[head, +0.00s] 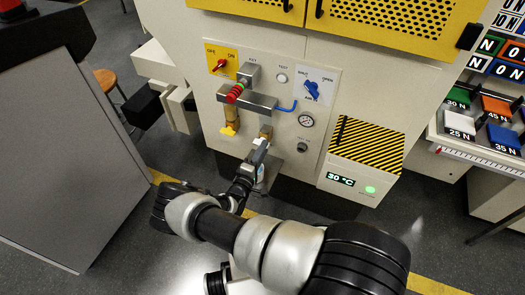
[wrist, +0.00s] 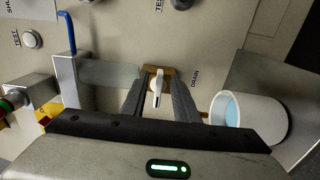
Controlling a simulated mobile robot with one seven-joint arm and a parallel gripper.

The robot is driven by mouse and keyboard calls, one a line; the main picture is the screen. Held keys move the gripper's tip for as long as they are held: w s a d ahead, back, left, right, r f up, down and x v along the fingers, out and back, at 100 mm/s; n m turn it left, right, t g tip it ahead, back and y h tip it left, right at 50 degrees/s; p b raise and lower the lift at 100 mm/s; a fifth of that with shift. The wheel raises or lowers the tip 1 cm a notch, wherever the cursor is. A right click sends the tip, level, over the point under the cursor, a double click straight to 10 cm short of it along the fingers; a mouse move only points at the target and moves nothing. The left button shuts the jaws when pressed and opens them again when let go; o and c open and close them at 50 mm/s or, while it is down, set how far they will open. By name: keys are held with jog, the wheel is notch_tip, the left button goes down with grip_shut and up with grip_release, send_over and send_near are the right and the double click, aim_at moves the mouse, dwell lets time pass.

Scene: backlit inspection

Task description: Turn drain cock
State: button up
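The drain cock (wrist: 157,88) is in the wrist view, a small pale lever on a brass body beside the label DRAIN. The lever lies roughly along the fingers. My gripper (wrist: 160,80) is open, with one dark finger on each side of the lever and a gap showing at both. In the head view my gripper (head: 257,152) points at the panel just below the brass fitting (head: 266,131). The lever itself is hidden there.
A white cup (wrist: 278,122) with pale blue inside stands right of the fingers in the wrist view.

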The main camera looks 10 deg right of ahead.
jog(key=p+v, duration=0.1)
jog(key=v, duration=1.6)
jog(key=shift+s, duration=0.15)
jog(key=shift+a, duration=0.1)
jog(key=s+d+r+m+g+y, duration=0.1)
jog(key=s+d+r+m+g, duration=0.35)
jog(key=r, duration=1.05)
jog(key=w+d+r+m+g+y, duration=0.15)
jog(key=r+m+g, duration=0.45)
jog(key=r+g, duration=0.7)
jog(key=s+d+r+t+y, duration=0.2)
jog(key=s+r+t+y, duration=0.2)
jog(key=s+r, duration=0.5)
jog(key=s+d+r+t+y, duration=0.1)
jog(key=s+r+t+y, duration=0.35)
jog(key=r, duration=0.85)
notch_tip(320, 180, up, 16)
jog(key=s+p, duration=0.1)
jog(key=p, duration=1.4)
jog(key=shift+s+p, duration=0.15)
jog(key=shift+p, duration=0.25)
